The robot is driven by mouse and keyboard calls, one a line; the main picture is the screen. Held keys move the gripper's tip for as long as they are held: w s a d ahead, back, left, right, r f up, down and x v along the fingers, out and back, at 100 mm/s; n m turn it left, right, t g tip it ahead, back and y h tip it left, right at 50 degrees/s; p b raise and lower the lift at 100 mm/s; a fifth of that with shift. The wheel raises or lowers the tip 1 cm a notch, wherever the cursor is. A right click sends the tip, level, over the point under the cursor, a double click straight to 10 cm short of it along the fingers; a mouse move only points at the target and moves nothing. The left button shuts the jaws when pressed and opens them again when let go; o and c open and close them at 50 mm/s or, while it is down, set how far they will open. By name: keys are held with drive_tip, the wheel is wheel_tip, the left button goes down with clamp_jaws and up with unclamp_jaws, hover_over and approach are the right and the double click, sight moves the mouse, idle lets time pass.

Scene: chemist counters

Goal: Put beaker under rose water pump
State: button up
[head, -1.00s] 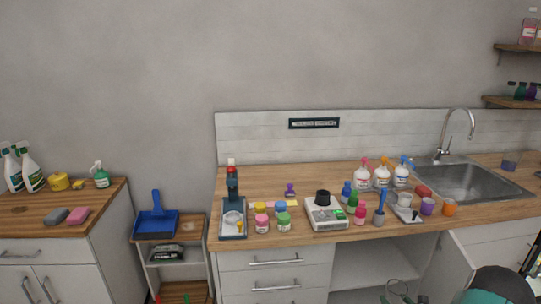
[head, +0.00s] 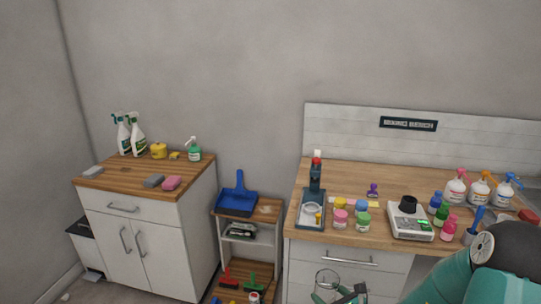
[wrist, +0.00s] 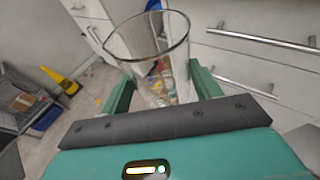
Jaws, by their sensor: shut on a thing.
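My gripper (wrist: 160,90) is shut on a clear glass beaker (wrist: 147,45), with its green fingers on either side of the glass. The beaker is upright or slightly tilted, and its rim faces the wrist camera. In the head view the beaker (head: 327,281) shows at the bottom edge, in front of the bench drawers and below the counter top. Three white pump bottles stand at the right of the bench: one with a pink pump (head: 455,188), one with an orange pump (head: 479,189) and one with a blue pump (head: 504,189). Their labels are too small to read.
The bench (head: 385,170) also holds a dark stand (head: 314,200), small jars, a scale (head: 410,226) and small bottles in front of the pumps. A low shelf with a blue dustpan (head: 238,197) and a cabinet (head: 150,225) stand to the left. Bare counter lies behind the jars.

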drive_tip(key=shift+s+a+r, duration=0.15)
drive_tip(key=shift+s+a, duration=0.1)
drive_tip(key=shift+a, duration=0.5)
drive_tip(key=shift+a+r, duration=0.2)
wheel_tip(320, 180, up, 12)
drive_tip(key=w+m+t+h, duration=0.1)
drive_tip(key=w+m+h, duration=0.1)
drive_tip(key=shift+w, duration=0.15)
drive_tip(key=shift+f, duration=0.1)
